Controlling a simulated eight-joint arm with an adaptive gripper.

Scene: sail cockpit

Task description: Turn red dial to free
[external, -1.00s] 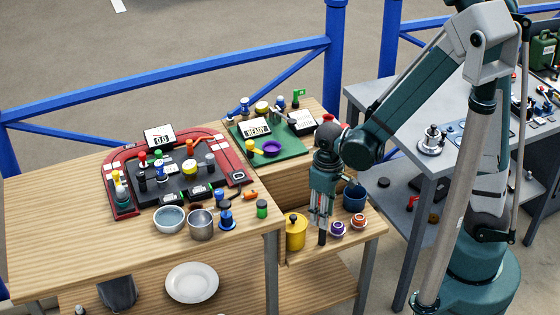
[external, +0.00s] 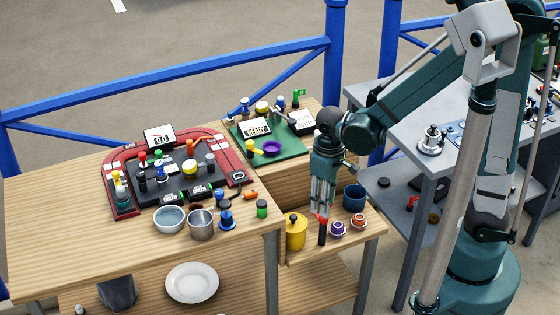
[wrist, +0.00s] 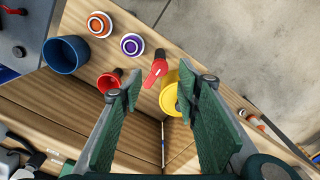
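The red dial (wrist: 155,72) sits on top of a dark upright post (external: 322,236) on the low wooden shelf. In the wrist view its red handle points to the lower left, with a small pale mark on it. In the external view the red top (external: 322,217) shows just below my fingertips. My gripper (external: 322,205) is above the post. In the wrist view my gripper (wrist: 160,92) is open, with its green finger pads spread to either side and nothing between them held. I cannot read any "free" label.
A yellow canister (external: 296,232) stands close beside the post. A blue cup (external: 354,198), a purple-ringed piece (external: 338,229) and an orange-ringed piece (external: 359,222) stand on the other side. A red cup (wrist: 108,82) is near the dial. The upper wooden table (external: 60,240) borders the shelf.

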